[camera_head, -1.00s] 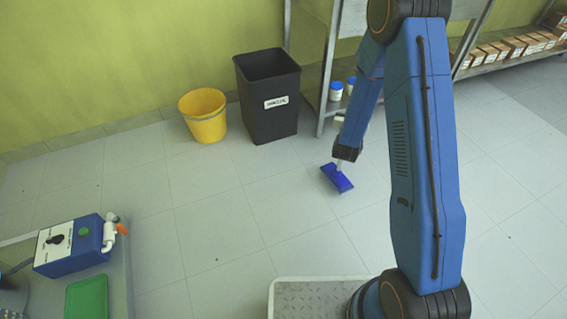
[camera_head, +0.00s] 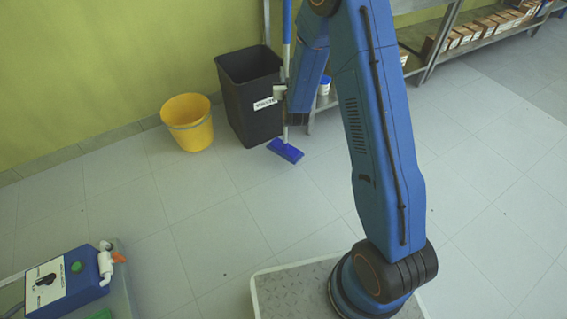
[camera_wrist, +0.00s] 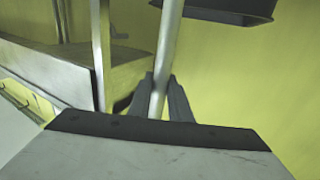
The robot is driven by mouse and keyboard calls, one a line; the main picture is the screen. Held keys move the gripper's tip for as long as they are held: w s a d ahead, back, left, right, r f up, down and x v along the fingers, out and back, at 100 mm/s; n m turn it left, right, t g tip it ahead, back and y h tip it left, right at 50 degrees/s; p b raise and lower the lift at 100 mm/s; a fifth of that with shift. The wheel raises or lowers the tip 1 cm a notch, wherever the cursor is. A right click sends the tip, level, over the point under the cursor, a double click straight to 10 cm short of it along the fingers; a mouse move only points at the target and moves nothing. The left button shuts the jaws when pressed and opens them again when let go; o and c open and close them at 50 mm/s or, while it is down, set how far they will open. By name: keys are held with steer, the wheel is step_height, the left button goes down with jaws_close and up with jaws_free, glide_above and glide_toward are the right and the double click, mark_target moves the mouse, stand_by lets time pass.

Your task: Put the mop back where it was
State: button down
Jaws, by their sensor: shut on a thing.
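The mop has a blue head (camera_head: 286,151) and a blue-and-pale shaft that rises nearly upright past the top edge of the head view. The head is at or just above the floor, in front of the black bin's right side; I cannot tell whether it touches. My gripper (camera_head: 281,92) is shut on the shaft, partly hidden behind my blue arm. In the wrist view the grey shaft (camera_wrist: 168,55) runs between the two dark fingers of my gripper (camera_wrist: 165,100).
A black labelled bin (camera_head: 246,110) stands by the wall, with a yellow bucket (camera_head: 188,123) to its left. Metal shelving (camera_head: 440,45) with boxes is at the right. A blue device (camera_head: 65,280) sits at lower left. The middle floor is clear.

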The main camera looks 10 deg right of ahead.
step_height(320, 180, down, 9)
steer(key=shift+w+a+f, duration=0.15)
steer(key=shift+w+a, duration=0.1)
steer(key=shift+a, duration=0.1)
stand_by(0.6)
steer(key=shift+f, duration=0.1)
steer(key=c, duration=1.6)
jaws_free()
steer(key=shift+c, duration=0.2)
